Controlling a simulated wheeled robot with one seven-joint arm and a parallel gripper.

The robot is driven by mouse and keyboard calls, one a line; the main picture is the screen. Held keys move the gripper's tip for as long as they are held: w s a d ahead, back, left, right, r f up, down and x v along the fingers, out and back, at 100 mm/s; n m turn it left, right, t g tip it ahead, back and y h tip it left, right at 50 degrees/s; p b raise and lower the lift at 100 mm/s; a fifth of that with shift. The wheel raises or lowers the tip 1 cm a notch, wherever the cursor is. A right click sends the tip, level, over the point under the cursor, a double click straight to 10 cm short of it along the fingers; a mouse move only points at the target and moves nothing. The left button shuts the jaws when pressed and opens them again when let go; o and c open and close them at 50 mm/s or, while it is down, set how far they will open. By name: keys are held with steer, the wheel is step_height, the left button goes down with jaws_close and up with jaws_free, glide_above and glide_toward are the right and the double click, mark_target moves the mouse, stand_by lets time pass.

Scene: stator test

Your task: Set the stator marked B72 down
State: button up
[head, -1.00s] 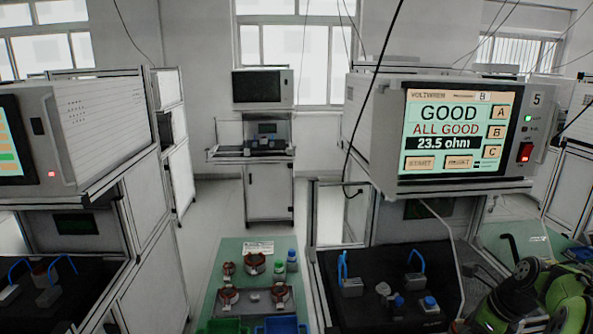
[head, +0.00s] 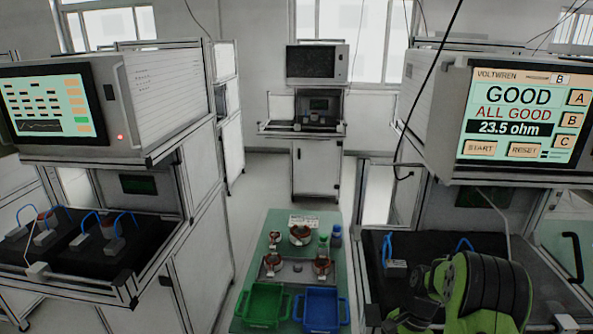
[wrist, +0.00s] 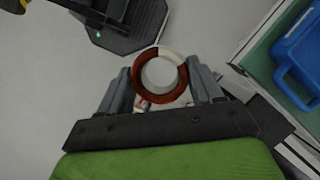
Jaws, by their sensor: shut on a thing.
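In the wrist view my gripper (wrist: 160,88) is shut on a ring-shaped stator (wrist: 141,78), brown-red with a pale section, held between the two grey fingers. Grey floor shows below it. No marking on it can be read, so I cannot tell whether it is B72. In the head view only my green and black arm shows at the lower right; the fingers and held stator are hidden. Copper stators stand on the green table, including a large one (head: 300,235) at the back and a smaller one (head: 321,264) on a grey plate.
A green bin (head: 263,306) and a blue bin (head: 321,307) sit at the table's (head: 346,250) near end; the blue bin (wrist: 300,55) is right in the wrist view. The right tester (head: 515,110) reads GOOD, 23.5 ohm. Another tester (head: 75,105) stands left.

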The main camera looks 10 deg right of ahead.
steer(key=w+a+f+n+g+h, duration=0.1)
steer(key=a+f+n+h, duration=0.1)
steer(key=a+n, duration=0.3)
steer(key=w+a+f+n+h, duration=0.1)
steer(key=w+a+f+n, duration=0.1)
steer(key=a+f+n, duration=0.3)
steer(key=a+n, duration=0.1)
steer(key=a, duration=0.1)
steer(key=shift+w+a+f+g+h, duration=0.2)
steer(key=shift+w+a+g+h, duration=0.1)
steer(key=shift+g+h, duration=0.1)
